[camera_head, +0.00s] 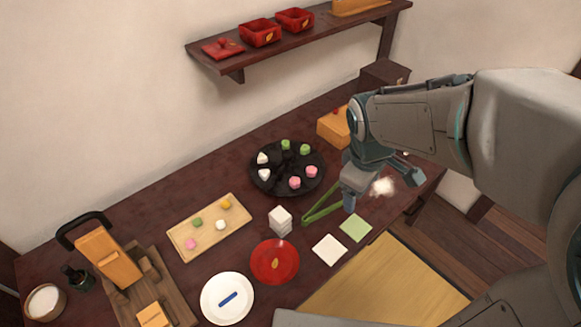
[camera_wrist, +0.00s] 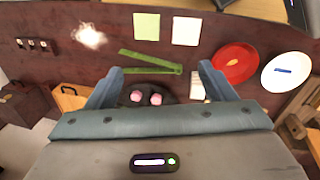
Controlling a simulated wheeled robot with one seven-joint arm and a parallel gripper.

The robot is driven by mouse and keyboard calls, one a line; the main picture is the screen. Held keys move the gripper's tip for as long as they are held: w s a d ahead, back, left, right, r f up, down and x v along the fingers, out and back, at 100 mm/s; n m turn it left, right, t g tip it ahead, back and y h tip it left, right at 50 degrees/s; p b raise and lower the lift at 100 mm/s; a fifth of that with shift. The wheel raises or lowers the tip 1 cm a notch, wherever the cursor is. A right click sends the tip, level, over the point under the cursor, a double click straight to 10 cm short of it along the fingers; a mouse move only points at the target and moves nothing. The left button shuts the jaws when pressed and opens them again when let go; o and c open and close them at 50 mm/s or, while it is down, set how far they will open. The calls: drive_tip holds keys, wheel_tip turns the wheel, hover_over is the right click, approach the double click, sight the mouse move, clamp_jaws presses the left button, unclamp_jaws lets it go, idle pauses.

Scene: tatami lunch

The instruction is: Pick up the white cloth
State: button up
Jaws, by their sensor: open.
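The white cloth (camera_head: 329,249) is a flat white square on the dark table near its front edge, between the red plate and a green square. It also shows near the top of the wrist view (camera_wrist: 186,30). My gripper (camera_wrist: 161,70) is open and empty, pointing down above the table. In the head view it is above and to the right of the cloth, apart from it. Green tongs (camera_head: 322,206) lie between the gripper and the cloth; in the wrist view they lie (camera_wrist: 150,69) just beyond the fingertips.
A green square (camera_head: 355,228) lies right beside the cloth. A red plate (camera_head: 275,262) and a stack of white blocks (camera_head: 280,221) stand left of it. White powder (camera_head: 382,187) lies near my gripper. A black plate (camera_head: 262,181) of sweets is behind. A yellow mat (camera_head: 385,290) lies in front.

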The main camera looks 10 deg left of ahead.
drive_tip(key=w+a+f+n+g, duration=0.1)
drive_tip(key=w+a+f+n, duration=0.35)
drive_tip(key=a+n, duration=0.45)
drive_tip(key=n+y+p, duration=0.1)
drive_tip(key=n, duration=0.7)
hover_over(280, 214)
wheel_tip(280, 214, down, 6)
drive_tip(key=shift+g, duration=0.4)
drive_tip(key=f, duration=0.7)
drive_tip(key=shift+s+f, duration=0.35)
drive_tip(key=shift+f, duration=0.05)
drive_tip(key=shift+w+f+p, duration=0.15)
drive_tip(key=shift+f+p, duration=0.05)
drive_tip(key=shift+f, duration=1.3)
drive_tip(key=shift+w+f+p, duration=0.15)
drive_tip(key=shift+f+p, duration=0.05)
drive_tip(key=shift+f, duration=1.3)
drive_tip(key=c, duration=1.1)
